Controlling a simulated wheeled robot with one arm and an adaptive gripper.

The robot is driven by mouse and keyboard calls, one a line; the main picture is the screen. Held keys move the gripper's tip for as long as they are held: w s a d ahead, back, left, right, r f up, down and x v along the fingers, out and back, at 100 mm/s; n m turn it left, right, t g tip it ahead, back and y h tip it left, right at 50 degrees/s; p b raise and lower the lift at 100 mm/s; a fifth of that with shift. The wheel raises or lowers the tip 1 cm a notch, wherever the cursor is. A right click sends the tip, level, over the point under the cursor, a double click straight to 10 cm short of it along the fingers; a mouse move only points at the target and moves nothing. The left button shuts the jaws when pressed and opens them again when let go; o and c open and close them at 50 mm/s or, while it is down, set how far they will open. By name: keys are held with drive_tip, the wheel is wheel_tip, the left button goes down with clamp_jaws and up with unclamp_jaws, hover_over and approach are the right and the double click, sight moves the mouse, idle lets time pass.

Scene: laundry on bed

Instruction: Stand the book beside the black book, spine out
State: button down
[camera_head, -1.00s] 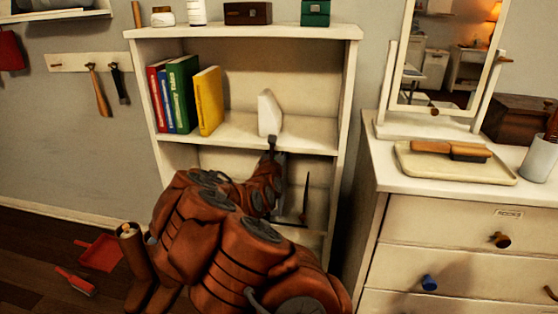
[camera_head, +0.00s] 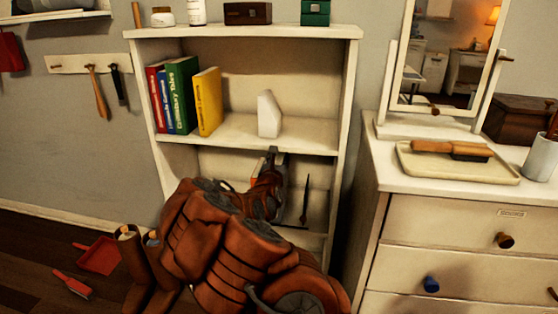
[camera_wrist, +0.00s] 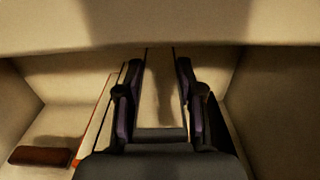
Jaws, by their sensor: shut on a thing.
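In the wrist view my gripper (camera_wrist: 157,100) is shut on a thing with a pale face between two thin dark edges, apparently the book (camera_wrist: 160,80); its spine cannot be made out. In the head view my gripper is inside the lower shelf compartment, mostly hidden by my arm. An orange-edged book with pale pages (camera_wrist: 96,122) stands just left of my gripper in the wrist view. A dark shape (camera_wrist: 232,135) lies close on the right; I cannot tell whether it is the black book. A thin dark upright shape (camera_head: 305,200) shows right of my arm in the head view.
The white bookcase (camera_head: 345,90) holds red, blue, green and yellow books (camera_head: 208,102) and a white block (camera_head: 269,114) on its upper shelf. A brown block (camera_wrist: 40,156) lies at lower left in the wrist view. The dresser (camera_head: 400,205) stands close on the right.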

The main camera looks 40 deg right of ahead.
drive_tip(key=c, duration=0.7)
unclamp_jaws()
drive_tip(key=shift+s+a+r, duration=0.1)
drive_tip(key=shift+s+a, duration=0.1)
drive_tip(key=shift+a, duration=0.1)
drive_tip(key=v, duration=0.2)
drive_tip(key=b+v, duration=0.1)
drive_tip(key=v, duration=0.2)
drive_tip(key=b+v, duration=0.1)
drive_tip(key=v, duration=0.2)
drive_tip(key=shift+s+a+f, duration=0.1)
drive_tip(key=shift+a+f, duration=0.1)
drive_tip(key=shift+f, duration=0.05)
drive_tip(key=b, duration=0.5)
drive_tip(key=shift+s+a+f, duration=0.15)
drive_tip(key=shift+s+a, duration=0.1)
drive_tip(key=shift+a, duration=0.05)
drive_tip(key=b, duration=0.3)
drive_tip(key=shift+s+a, duration=0.15)
drive_tip(key=shift+a, duration=0.1)
